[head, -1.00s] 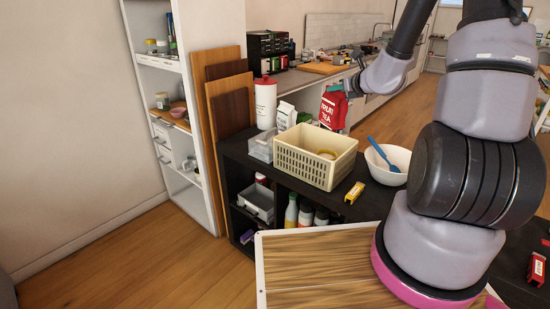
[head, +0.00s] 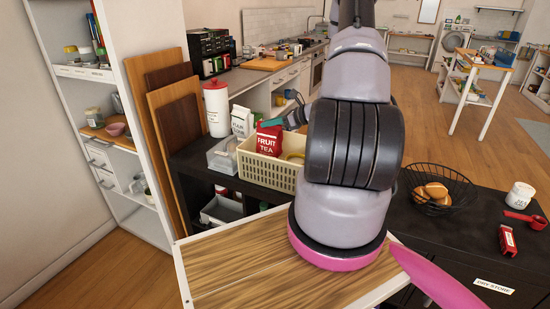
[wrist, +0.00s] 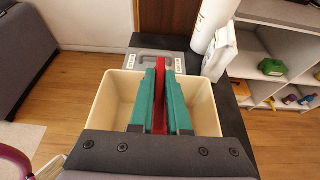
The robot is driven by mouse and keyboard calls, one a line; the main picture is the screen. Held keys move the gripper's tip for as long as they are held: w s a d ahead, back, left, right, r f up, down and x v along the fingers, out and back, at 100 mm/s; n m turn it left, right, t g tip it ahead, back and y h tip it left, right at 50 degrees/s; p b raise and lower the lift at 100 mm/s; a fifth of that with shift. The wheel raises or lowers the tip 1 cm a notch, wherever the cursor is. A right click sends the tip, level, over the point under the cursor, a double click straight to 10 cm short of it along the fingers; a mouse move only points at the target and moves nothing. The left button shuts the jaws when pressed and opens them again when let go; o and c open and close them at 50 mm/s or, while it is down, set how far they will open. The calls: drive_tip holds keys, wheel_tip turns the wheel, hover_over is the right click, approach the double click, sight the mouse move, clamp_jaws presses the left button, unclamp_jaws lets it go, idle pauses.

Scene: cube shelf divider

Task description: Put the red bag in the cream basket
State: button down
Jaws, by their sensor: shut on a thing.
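The red bag (head: 269,139), labelled "FRUIT TEA", is upright at the cream basket, its lower part hidden behind the near rim in the head view. The cream basket (head: 262,167) stands on the black shelf top. In the wrist view, my gripper (wrist: 160,68) has its green fingers shut on the red bag (wrist: 160,95), seen edge-on over the inside of the basket (wrist: 205,105). In the head view, my gripper (head: 277,122) is partly hidden by the bag and my arm. I cannot tell whether the bag touches the basket floor.
A white carton (head: 241,121) and a red-capped white bottle (head: 216,108) stand behind the basket. A grey bin (head: 222,155) is at its left. A wire bowl of bread (head: 437,190) is at the right.

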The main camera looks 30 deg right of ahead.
sight(270, 141)
wheel_tip(270, 141, down, 8)
drive_tip(key=shift+d+r, duration=0.1)
drive_tip(key=shift+r, duration=0.15)
drive_tip(key=shift+f, duration=0.1)
drive_tip(key=c, duration=0.9)
unclamp_jaws()
